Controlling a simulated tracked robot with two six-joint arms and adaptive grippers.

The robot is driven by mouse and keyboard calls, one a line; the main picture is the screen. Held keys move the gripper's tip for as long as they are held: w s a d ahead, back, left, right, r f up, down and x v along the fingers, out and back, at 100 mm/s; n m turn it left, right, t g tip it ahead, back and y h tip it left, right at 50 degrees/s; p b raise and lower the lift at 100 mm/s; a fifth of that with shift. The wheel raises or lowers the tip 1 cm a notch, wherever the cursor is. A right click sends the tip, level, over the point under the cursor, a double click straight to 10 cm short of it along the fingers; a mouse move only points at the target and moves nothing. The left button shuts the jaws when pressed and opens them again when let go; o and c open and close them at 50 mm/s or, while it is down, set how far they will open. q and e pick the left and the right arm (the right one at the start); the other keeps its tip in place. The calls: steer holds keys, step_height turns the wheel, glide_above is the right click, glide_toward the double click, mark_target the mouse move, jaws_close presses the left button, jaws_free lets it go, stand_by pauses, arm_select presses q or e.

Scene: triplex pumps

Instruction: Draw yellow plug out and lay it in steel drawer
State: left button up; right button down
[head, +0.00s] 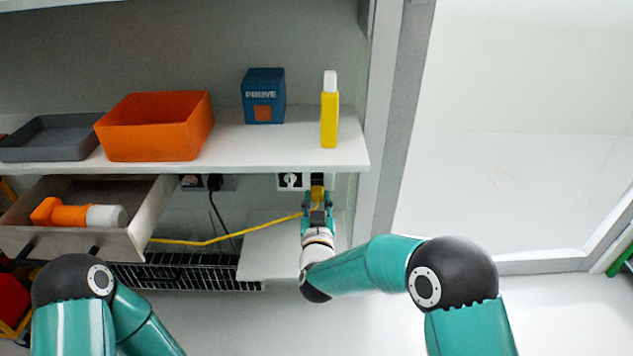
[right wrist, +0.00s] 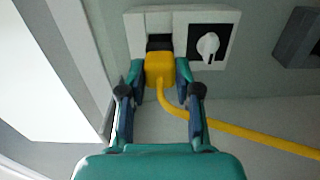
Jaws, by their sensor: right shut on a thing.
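The yellow plug (right wrist: 159,69) sits at the black socket in the white wall plate (right wrist: 165,22), under the shelf. My right gripper (right wrist: 160,78) is shut on the plug, one finger on each side. In the head view the plug (head: 317,191) shows just above my right gripper (head: 317,205), partly hidden by it. A yellow cord (head: 218,240) runs from the plug to the left. The drawer (head: 85,243) at the left is pulled open, with a grey front. An orange and white torch-like thing (head: 80,214) lies in it. My left gripper is not in view.
A rotary switch (right wrist: 208,45) is beside the socket. A black plug (head: 214,182) with a dark cord is left of it. Above, the shelf (head: 240,150) holds an orange bin (head: 157,127), grey tray (head: 52,138), blue box (head: 263,97) and yellow bottle (head: 329,115). A wire rack (head: 185,272) is below.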

steer(key=shift+s+b, duration=0.3)
steer(key=shift+s, duration=1.1)
steer(key=shift+d, duration=0.1)
